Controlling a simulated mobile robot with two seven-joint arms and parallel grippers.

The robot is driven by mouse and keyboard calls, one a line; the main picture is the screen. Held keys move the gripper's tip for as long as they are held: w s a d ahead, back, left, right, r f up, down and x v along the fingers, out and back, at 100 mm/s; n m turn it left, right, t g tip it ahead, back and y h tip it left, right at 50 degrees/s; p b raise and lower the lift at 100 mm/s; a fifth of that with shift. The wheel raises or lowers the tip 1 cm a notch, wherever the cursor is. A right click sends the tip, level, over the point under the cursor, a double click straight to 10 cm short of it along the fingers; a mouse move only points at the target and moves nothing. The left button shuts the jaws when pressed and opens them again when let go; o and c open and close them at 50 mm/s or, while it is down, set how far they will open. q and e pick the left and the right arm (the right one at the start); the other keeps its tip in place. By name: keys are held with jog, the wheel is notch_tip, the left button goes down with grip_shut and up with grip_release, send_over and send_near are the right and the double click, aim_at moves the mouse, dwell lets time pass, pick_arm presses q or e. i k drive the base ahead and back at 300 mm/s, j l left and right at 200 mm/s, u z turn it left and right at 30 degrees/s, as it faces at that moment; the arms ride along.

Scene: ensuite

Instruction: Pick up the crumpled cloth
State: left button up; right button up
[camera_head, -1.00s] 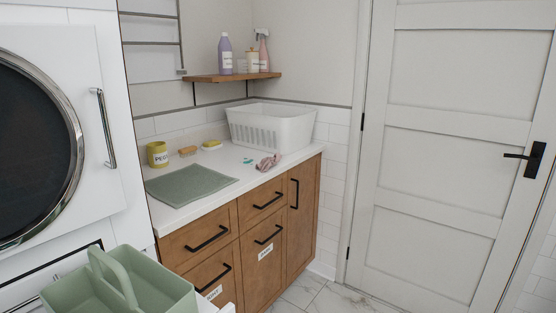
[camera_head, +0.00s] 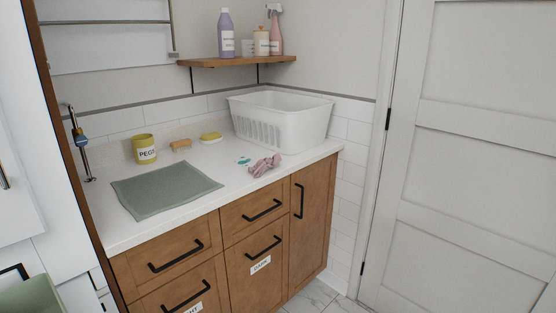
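The crumpled cloth (camera_head: 265,166) is pink and lies bunched on the white countertop, near its front edge and in front of the white basket. A small teal patch (camera_head: 243,161) is on the counter just left of it. Neither of my grippers shows in the head view.
On the counter (camera_head: 130,231) are a green mat (camera_head: 167,190), a yellow peg pot (camera_head: 145,149), a brush (camera_head: 181,146), a yellow sponge (camera_head: 210,138) and a white basket (camera_head: 283,124). A wooden shelf (camera_head: 237,62) with bottles hangs above. A green caddy (camera_head: 32,297) stands at lower left.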

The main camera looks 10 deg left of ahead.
aim_at(262, 166)
jog(key=i+l, duration=0.3)
jog(key=i, duration=0.2)
jog(key=i+l, duration=0.35)
jog(key=i+u, duration=0.05)
jog(key=i, duration=0.1)
